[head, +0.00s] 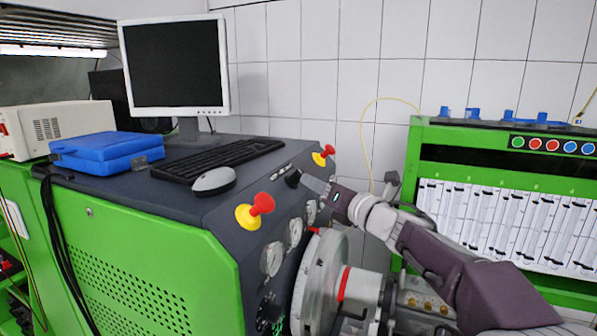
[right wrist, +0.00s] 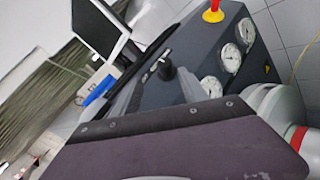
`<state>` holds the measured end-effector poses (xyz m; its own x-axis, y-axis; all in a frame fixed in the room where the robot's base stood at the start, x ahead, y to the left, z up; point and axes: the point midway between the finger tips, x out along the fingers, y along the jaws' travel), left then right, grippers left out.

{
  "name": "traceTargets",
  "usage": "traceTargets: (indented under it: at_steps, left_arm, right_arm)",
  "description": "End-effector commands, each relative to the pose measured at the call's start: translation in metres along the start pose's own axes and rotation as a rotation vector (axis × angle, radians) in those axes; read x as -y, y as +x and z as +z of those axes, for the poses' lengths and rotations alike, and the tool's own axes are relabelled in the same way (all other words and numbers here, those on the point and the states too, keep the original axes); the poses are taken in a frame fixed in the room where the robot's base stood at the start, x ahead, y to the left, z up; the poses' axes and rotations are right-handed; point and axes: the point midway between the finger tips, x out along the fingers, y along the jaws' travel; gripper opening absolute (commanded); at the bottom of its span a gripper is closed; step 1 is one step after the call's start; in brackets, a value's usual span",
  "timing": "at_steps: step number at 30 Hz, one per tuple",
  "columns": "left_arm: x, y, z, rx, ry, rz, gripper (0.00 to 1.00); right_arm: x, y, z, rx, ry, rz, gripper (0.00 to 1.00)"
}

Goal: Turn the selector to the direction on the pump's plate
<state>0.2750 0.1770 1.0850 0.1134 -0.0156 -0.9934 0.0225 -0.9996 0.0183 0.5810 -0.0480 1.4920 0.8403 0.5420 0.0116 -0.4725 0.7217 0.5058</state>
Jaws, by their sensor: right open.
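A black selector knob (head: 293,179) sits on the sloped dark panel of the green testbench, beside a small pale label (head: 281,170). In the right wrist view the knob (right wrist: 167,71) stands clear on the dark panel. My right gripper (head: 312,184) reaches in from the right, its tip close to the knob; its fingers are small and hard to separate, but it is open and holds nothing visible. I cannot tell whether it touches the knob. The knob's pointing direction and any direction mark on the pump's plate are too small to read. My left gripper is not in view.
Red-and-yellow buttons (head: 255,211) (head: 324,155) flank the knob. Several gauges (head: 272,259) and a large round housing (head: 321,283) lie below. A keyboard (head: 219,160), mouse (head: 214,181), monitor (head: 176,65) and blue case (head: 100,150) occupy the bench top. A green rack (head: 412,165) stands right.

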Motion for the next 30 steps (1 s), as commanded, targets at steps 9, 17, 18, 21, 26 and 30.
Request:
traceTargets:
  at_steps: [9, 17, 18, 21, 26, 30]
  left_arm:
    - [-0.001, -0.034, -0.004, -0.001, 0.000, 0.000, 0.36]
    - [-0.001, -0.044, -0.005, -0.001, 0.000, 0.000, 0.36]
    - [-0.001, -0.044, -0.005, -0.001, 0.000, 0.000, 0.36]
    - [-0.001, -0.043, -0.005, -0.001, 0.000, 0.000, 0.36]
    - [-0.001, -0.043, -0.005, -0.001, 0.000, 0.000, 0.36]
    - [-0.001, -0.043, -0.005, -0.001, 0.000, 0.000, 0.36]
  right_arm:
    - [-0.002, 0.062, 0.003, -0.004, 0.003, -0.001, 0.51]
    - [0.000, 0.087, 0.000, -0.001, 0.001, -0.001, 0.51]
    - [0.000, 0.088, -0.001, -0.001, 0.001, -0.002, 0.51]
    - [0.001, 0.088, -0.001, -0.001, 0.001, -0.002, 0.51]
    - [0.001, 0.088, -0.001, -0.001, 0.001, -0.002, 0.29]
    - [0.001, 0.087, -0.001, -0.001, 0.001, -0.003, 0.00]
